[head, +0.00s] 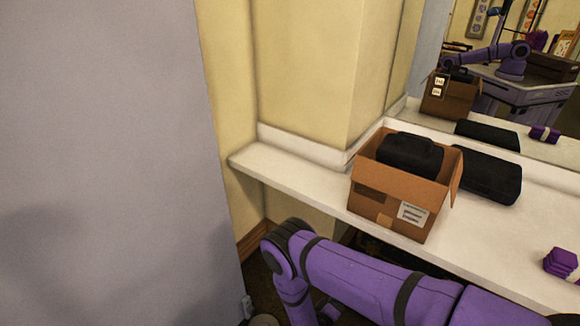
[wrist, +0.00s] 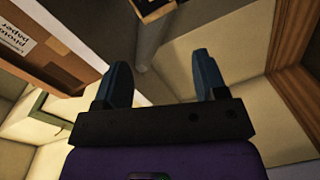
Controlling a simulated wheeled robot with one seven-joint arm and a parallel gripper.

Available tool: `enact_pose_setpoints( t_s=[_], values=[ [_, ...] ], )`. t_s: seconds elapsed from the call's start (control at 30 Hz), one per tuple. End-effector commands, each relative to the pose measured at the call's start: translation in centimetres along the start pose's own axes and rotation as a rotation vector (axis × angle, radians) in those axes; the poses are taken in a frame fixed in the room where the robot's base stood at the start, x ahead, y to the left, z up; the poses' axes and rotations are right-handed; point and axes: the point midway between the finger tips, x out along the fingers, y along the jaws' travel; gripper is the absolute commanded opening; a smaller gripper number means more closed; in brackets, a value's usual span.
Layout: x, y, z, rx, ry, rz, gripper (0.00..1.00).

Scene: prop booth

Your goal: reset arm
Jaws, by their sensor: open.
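My gripper (wrist: 162,78) shows in the wrist view with its two blue-grey fingers spread apart and nothing between them. In the head view my purple arm reaches in from the bottom right, along the front of the counter, and bends down at a dark joint; the fingers cannot be made out there. A cardboard box (head: 388,207) with open flaps stands on the white counter (head: 310,187), holding a black case (head: 411,153). The box also shows in the wrist view (wrist: 75,25), up and left of the fingers, apart from them.
A black case (head: 484,175) lies behind the box, and a purple bundle (head: 561,263) lies on the counter at right. A mirror (head: 497,121) behind the counter reflects the box and my arm. A plain grey panel (head: 110,150) fills the left side.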

Motion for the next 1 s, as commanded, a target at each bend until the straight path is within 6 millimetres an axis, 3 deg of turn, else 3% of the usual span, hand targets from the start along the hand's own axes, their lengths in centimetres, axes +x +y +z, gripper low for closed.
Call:
enact_pose_setpoints(
  t_s=[0.27, 0.53, 0.77, 1.0],
  values=[
    [1.1, 1.1, -3.5, 0.078, -0.021, -0.066, 0.65],
    [3.0, 3.5, -8.9, 0.203, -0.052, -0.176, 0.65],
    [5.5, 8.3, -16.2, 0.374, -0.086, -0.331, 0.65],
    [7.7, 15.0, -22.6, 0.534, -0.108, -0.493, 0.65]
  ],
)
